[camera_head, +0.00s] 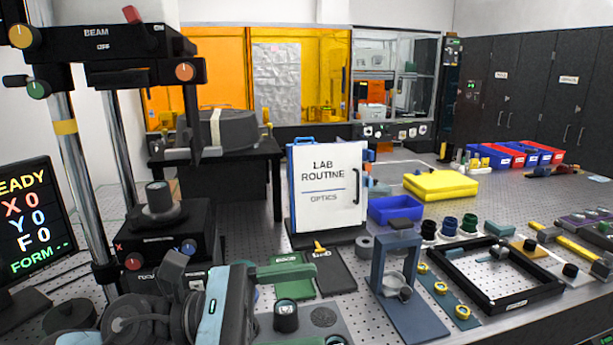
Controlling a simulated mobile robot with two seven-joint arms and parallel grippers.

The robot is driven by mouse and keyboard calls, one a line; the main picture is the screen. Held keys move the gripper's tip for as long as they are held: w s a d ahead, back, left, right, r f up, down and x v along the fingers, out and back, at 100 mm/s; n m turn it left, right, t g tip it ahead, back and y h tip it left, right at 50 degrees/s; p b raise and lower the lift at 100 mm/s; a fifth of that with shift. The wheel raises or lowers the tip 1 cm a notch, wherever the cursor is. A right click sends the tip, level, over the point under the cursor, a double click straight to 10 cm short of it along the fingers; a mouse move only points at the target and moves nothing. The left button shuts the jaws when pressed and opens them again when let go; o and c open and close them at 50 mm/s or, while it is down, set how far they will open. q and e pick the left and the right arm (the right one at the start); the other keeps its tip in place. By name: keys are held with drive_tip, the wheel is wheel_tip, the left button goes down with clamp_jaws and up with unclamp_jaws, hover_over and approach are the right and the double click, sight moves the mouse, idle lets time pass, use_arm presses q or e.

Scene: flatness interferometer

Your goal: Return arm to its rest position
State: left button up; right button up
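An arm of mine (213,308), grey with a pale blue panel, comes in low at the left. Its gripper cannot be clearly made out, and I cannot tell whether it is open or shut. It lies in front of the interferometer's black stage (165,240), close to the green labelled pieces (288,270). My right gripper is not in view. The interferometer's black beam head (110,50) reads BEAM OFF and sits on metal posts at the left. A dark cylindrical piece (158,197) stands on the stage.
A screen (35,215) at the left shows READY, X 0, Y 0, F 0. A white LAB ROUTINE board (325,185) stands mid-table. A blue-grey stand (410,290), a black frame (510,300) and several small parts crowd the right. A yellow block (441,185) lies farther back.

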use_arm(q)
drive_tip(key=w+a+n+t+y, duration=0.1)
drive_tip(key=w+a+n+t, duration=0.25)
drive_tip(key=n+t, duration=0.7)
drive_tip(key=w+a+n+t+y, duration=0.2)
drive_tip(key=a+n+t, duration=0.35)
drive_tip(key=n, duration=0.75)
drive_tip(key=w+a+f+n+t+y, duration=0.1)
drive_tip(key=a+f+n+y, duration=0.3)
drive_tip(key=f+n+y, duration=0.5)
drive_tip(key=a+f+n+t+y, duration=0.1)
drive_tip(key=a+f+n+y, duration=0.3)
drive_tip(key=f+n+y, duration=0.45)
drive_tip(key=s+a+f+n+g, duration=0.2)
drive_tip(key=s+f+n+g, duration=0.35)
drive_tip(key=f, duration=0.25)
drive_tip(key=s+a+f+n+g, duration=0.3)
drive_tip(key=s+f+n+g, duration=0.15)
drive_tip(key=s+f, duration=0.2)
drive_tip(key=s+f+n+g, duration=0.2)
drive_tip(key=s+f+g, duration=0.15)
drive_tip(key=s, duration=0.45)
drive_tip(key=s+f+n+g, duration=0.2)
drive_tip(key=s+f+g, duration=0.15)
drive_tip(key=s, duration=0.45)
drive_tip(key=w+d+f+t+h, duration=0.2)
drive_tip(key=w+f+t, duration=0.5)
drive_tip(key=f, duration=0.3)
drive_tip(key=shift+d+f+t, duration=0.35)
drive_tip(key=shift+t, duration=0.25)
